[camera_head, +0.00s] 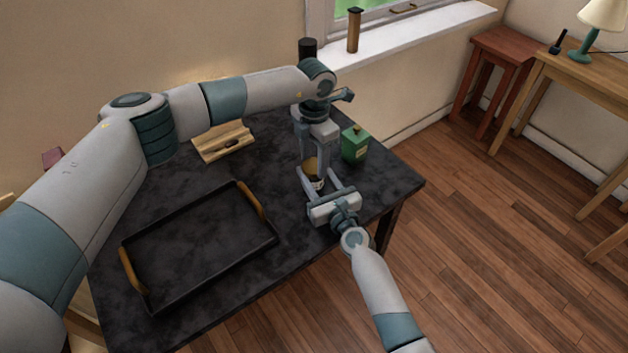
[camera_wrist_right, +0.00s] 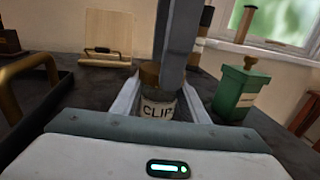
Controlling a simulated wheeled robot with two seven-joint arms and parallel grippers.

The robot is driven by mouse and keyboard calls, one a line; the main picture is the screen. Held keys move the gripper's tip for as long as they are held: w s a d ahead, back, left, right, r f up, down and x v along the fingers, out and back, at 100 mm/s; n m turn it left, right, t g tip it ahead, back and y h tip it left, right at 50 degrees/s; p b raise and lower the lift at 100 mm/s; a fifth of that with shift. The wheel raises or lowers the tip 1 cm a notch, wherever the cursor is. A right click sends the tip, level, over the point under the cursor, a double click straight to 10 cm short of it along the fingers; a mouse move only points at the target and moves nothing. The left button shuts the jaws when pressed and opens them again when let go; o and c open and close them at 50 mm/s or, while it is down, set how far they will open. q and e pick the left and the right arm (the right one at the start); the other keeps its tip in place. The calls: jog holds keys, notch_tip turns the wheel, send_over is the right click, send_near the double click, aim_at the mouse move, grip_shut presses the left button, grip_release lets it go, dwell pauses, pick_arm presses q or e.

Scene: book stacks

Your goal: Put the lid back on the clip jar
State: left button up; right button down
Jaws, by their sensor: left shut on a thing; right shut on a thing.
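The clip jar (camera_wrist_right: 157,109), with a pale label reading "CLIP", stands between the fingers of my right gripper (camera_head: 323,184), which is shut on it. The jar is mostly hidden in the head view. My left gripper (camera_head: 312,167) points down from above and is shut on the brown-gold lid (camera_head: 312,164). The lid also shows in the right wrist view (camera_wrist_right: 149,75), directly over the jar's mouth and partly behind a left finger. I cannot tell whether lid and jar touch.
A green box (camera_head: 355,146) with a knob stands close to the right of the grippers. A black tray (camera_head: 180,298) with brass-coloured handles lies at the left front of the dark table (camera_head: 270,272). A wooden stand (camera_head: 222,140) is behind it. The table's right edge is near.

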pick_arm(q)
jog(key=shift+a, duration=0.1)
jog(key=o, duration=1.1)
jog(key=shift+o, duration=0.2)
jog(key=shift+r, duration=2.25)
jog(key=shift+c, duration=0.4)
